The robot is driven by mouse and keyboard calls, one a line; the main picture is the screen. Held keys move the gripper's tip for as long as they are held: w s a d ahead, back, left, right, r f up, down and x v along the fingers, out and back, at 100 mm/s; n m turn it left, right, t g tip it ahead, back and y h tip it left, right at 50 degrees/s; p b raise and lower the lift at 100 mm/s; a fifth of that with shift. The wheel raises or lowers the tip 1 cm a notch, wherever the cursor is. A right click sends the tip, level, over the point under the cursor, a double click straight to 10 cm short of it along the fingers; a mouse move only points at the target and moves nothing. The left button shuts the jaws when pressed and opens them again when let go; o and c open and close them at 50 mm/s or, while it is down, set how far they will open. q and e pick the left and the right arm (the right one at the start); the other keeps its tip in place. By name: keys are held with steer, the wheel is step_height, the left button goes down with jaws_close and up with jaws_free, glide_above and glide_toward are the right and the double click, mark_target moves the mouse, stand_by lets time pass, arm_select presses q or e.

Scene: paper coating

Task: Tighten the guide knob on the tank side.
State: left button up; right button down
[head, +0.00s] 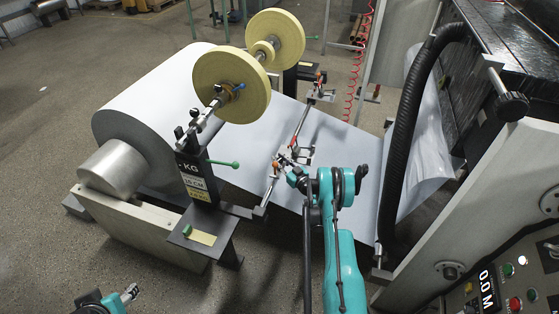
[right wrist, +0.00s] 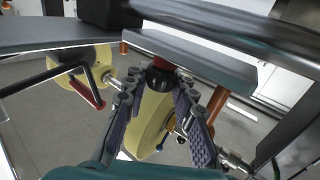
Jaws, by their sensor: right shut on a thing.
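My right gripper (head: 290,162) reaches over the rail that crosses the paper web, at a small clamp with red and orange parts. In the right wrist view, the two padded fingers (right wrist: 157,88) stand on either side of a dark knob (right wrist: 160,78) with a red part above it. The gripper is shut on this knob, below a grey plate. In the head view the arm and fingers partly hide the knob. My left gripper (head: 131,292) is low at the left, away from the rail; its jaw opening is too small to judge.
A large paper roll (head: 150,110) feeds a white web (head: 345,150) under the rail. Two yellow tape rolls (head: 232,84) sit on a shaft. A black hose (head: 405,120) and the machine panel (head: 510,285) stand at right. Open floor (head: 60,245) lies at left.

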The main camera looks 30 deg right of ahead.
steer(key=shift+a+h, duration=0.1)
steer(key=shift+h, duration=0.2)
steer(key=c, duration=1.5)
jaws_free()
steer(key=shift+f, duration=0.1)
